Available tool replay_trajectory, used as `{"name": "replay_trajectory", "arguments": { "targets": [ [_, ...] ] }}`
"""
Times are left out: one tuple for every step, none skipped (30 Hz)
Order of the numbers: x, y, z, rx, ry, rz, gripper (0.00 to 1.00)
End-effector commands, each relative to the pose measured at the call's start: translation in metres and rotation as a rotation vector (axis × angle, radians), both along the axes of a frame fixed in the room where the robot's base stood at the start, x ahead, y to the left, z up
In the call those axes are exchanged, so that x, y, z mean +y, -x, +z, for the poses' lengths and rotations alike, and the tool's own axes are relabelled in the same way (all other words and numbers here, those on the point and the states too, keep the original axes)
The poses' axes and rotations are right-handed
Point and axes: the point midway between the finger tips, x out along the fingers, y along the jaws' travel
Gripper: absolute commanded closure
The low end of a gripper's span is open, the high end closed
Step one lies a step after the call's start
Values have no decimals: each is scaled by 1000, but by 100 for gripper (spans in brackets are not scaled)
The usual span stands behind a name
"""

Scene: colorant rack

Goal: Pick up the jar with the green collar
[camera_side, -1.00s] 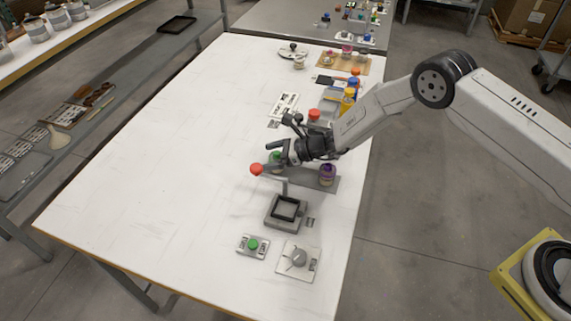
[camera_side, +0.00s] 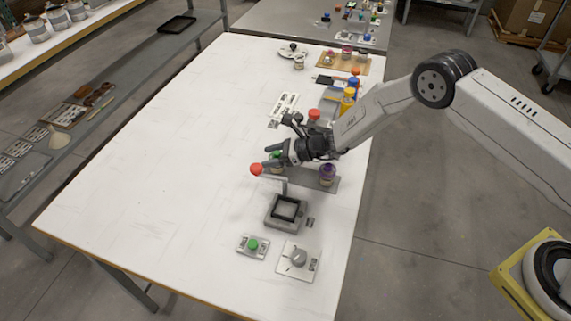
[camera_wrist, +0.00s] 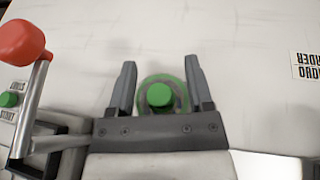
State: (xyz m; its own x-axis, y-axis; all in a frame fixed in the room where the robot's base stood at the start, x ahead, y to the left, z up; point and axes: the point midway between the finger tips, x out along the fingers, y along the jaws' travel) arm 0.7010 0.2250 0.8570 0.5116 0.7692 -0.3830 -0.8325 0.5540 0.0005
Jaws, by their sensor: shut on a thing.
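The jar with the green collar (camera_wrist: 160,97) sits between the two fingers of my gripper (camera_wrist: 160,88) in the wrist view, its green cap and round green collar seen from above. In the side view my gripper (camera_side: 274,158) is at the left end of the grey rack, and the jar's green top (camera_side: 277,155) shows only in part behind the fingers. My gripper is shut on this jar. The jar's lower part is mostly hidden in the side view, so I cannot tell whether it still touches the rack.
A jar with a purple top (camera_side: 327,173) stands on the grey rack (camera_side: 310,181) to the right. A red-knobbed lever (camera_side: 256,169) rises close to my gripper, above a dark square frame (camera_side: 286,211). A green button (camera_side: 252,244) and a dial (camera_side: 298,259) lie in front. The table's left is clear.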

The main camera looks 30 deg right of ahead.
Motion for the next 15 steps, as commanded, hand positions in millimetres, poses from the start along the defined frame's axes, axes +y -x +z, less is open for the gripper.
{"name": "replay_trajectory", "arguments": {
  "targets": [
    [0, 0, 1, -1, -1, 0, 92],
    [0, 0, 1, -1, -1, 0, 92],
    [0, 0, 2, -1, -1, 0, 92],
    [0, 0, 2, -1, -1, 0, 92],
    [0, 0, 3, -1, 0, 0, 92],
    [0, 0, 5, -1, 0, 0, 92],
    [0, -1, 6, -1, 0, 0, 92],
    [0, -1, 8, -2, -1, 0, 92],
    [0, -1, 11, -3, 0, 0, 92],
    [0, -1, 13, -3, 0, 0, 92],
    [0, -1, 15, -3, 0, 0, 92],
    [0, -1, 19, -2, -1, -1, 92],
    [0, -1, 22, -2, -1, -1, 92],
    [0, -1, 25, -3, -2, -1, 92],
    [0, -1, 30, -3, -2, -1, 92]
  ]
}}
